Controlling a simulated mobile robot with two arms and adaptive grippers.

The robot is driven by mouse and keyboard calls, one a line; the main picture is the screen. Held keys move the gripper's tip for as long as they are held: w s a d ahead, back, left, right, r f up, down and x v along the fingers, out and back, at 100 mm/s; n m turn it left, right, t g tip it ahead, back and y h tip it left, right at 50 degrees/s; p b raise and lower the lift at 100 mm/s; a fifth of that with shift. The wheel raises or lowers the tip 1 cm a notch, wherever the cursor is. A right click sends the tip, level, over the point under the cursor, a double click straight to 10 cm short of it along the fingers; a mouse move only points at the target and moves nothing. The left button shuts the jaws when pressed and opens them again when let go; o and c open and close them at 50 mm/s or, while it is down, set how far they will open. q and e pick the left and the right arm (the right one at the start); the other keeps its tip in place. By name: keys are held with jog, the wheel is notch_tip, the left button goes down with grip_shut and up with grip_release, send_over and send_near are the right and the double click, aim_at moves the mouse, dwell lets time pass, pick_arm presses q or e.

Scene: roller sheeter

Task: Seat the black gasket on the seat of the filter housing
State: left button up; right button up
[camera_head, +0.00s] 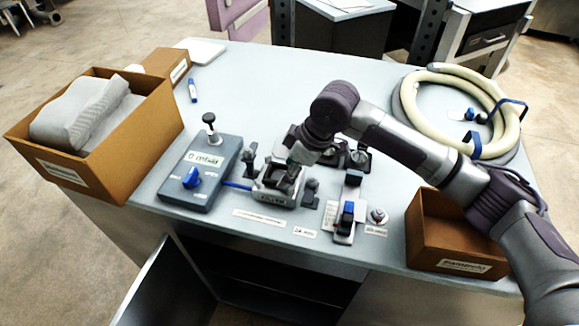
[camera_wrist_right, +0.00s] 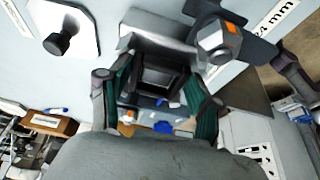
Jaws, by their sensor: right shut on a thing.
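The filter housing (camera_head: 274,199) is a small pale block with a dark opening, standing at the front middle of the table. My right gripper (camera_head: 290,172) is directly over it, reaching in from the right. In the right wrist view my right gripper (camera_wrist_right: 158,88) has its green-lined fingers on both sides of a dark square frame, which looks like the black gasket (camera_wrist_right: 160,77). The gripper is shut on it. A pale grey block edge lies just beyond the frame. Whether the gasket touches the seat is hidden. My left gripper is not in view.
A grey control box (camera_head: 202,172) with a blue knob stands left of the housing. Dark clamps and a blue-handled fixture (camera_head: 346,216) stand close to its right. An open cardboard box (camera_head: 150,140) is at left, a brown bin (camera_head: 425,228) at right, a coiled hose (camera_head: 415,121) behind. The back middle is clear.

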jog(key=o, duration=1.1)
jog(key=shift+o, duration=0.2)
jog(key=shift+o, duration=0.6)
notch_tip(320, 180, up, 7)
jog(key=p, duration=0.8)
